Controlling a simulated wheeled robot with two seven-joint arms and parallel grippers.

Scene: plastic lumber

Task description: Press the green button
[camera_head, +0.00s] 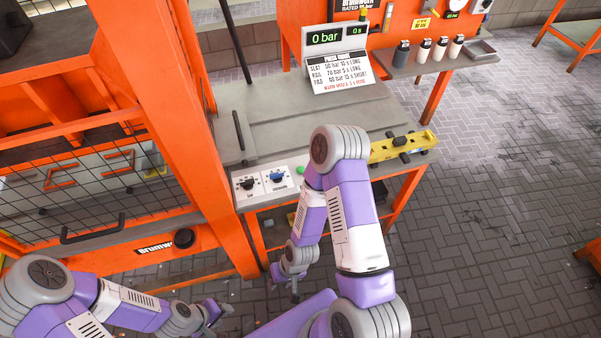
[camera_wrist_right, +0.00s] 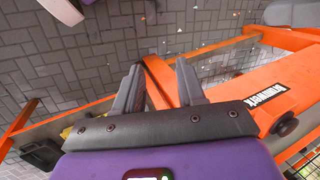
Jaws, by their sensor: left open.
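The green button (camera_head: 300,170) is a small green spot on the front edge of the grey bench, just right of the two-knob panel. My right arm partly hides it. My right gripper (camera_head: 284,285) hangs low in front of the bench, below the button and apart from it. In the right wrist view its two fingers (camera_wrist_right: 160,82) are spread with nothing between them, over orange frame bars and paving. My left gripper (camera_head: 224,311) is at the lower left, low in front of the orange press, open and away from the button.
The panel (camera_head: 262,187) carries a black and a blue knob. A yellow tool (camera_head: 403,147) lies right of my right arm. A display (camera_head: 335,38) reading 0 bar stands behind the bench top (camera_head: 300,115). An orange post (camera_head: 165,110) and mesh guard (camera_head: 90,195) stand left. Paving at right is clear.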

